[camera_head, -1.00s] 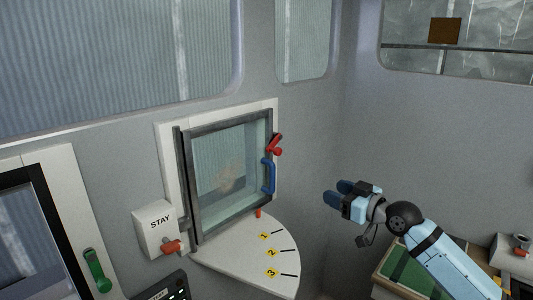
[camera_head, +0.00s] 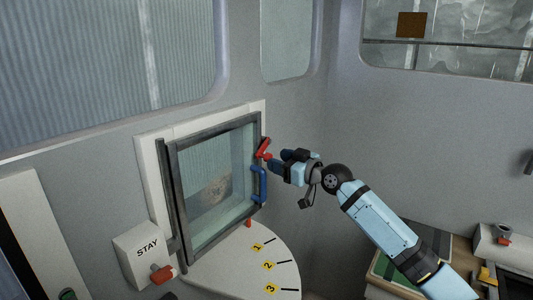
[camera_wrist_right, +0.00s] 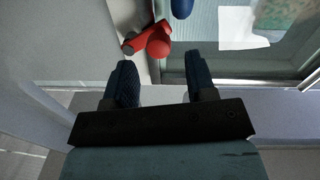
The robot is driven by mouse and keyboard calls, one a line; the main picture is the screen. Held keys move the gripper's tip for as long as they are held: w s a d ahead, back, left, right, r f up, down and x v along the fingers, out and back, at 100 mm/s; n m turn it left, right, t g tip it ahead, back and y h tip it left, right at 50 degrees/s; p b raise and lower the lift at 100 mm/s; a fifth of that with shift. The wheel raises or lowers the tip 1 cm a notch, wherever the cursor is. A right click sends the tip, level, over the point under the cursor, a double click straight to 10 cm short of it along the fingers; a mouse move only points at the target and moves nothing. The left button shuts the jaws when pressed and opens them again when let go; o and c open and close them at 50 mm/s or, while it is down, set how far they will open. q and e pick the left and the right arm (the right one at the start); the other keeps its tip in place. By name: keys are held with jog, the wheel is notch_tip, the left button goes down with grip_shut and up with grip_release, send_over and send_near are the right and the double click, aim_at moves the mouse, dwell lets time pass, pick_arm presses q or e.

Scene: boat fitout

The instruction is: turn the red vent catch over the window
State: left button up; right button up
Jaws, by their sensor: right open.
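A red catch (camera_head: 263,150) sits at the upper right edge of the grey-framed window (camera_head: 213,190), above a blue handle (camera_head: 260,185). My right gripper (camera_head: 279,160) is close to the right side of the catch. In the right wrist view the red catch (camera_wrist_right: 157,42) lies just beyond the open fingertips (camera_wrist_right: 163,66), nearer the left finger. The jaws hold nothing, and a gap shows between fingers and catch. Whether any part touches is hard to tell in the head view. The blue handle's end also shows in the wrist view (camera_wrist_right: 181,8). My left gripper is not in view.
A white shelf (camera_head: 215,285) with yellow markers 1, 2 and 3 lies below the window. A white STAY box (camera_head: 143,250) with a red knob (camera_head: 161,274) stands at its left. A bench with a green mat (camera_head: 395,262) is at lower right.

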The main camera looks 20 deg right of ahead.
aim_at(267, 155)
jog(key=x, duration=0.5)
jog(key=shift+p, duration=0.3)
jog(key=c, duration=0.9)
